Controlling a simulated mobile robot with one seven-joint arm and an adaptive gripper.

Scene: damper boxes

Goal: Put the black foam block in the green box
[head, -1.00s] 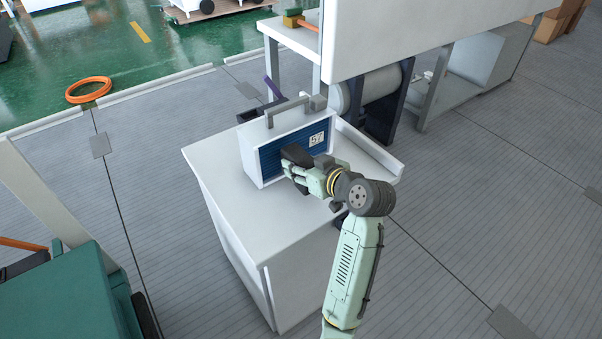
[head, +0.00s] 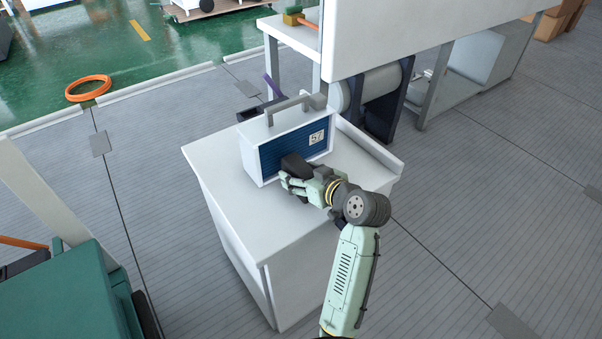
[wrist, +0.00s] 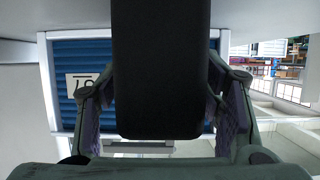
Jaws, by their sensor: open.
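The black foam block (head: 295,164) is at my gripper, in front of the blue-fronted white case on the white cabinet. In the wrist view the block (wrist: 160,75) is a dark upright shape between the two fingers, hiding the middle of the case. My gripper (head: 290,181) is open around it. I cannot tell whether the pads touch the block or whether it rests on the cabinet top. A large green box-like thing (head: 65,295) stands at the lower left of the head view, partly cut off; its inside is not visible.
The white case with a grey handle and "57" label (head: 316,138) stands on the white cabinet (head: 225,185), close behind the block. The cabinet has a raised right edge (head: 370,148). A grey roller machine (head: 375,85) stands behind. Open floor (head: 150,190) lies between cabinet and green box.

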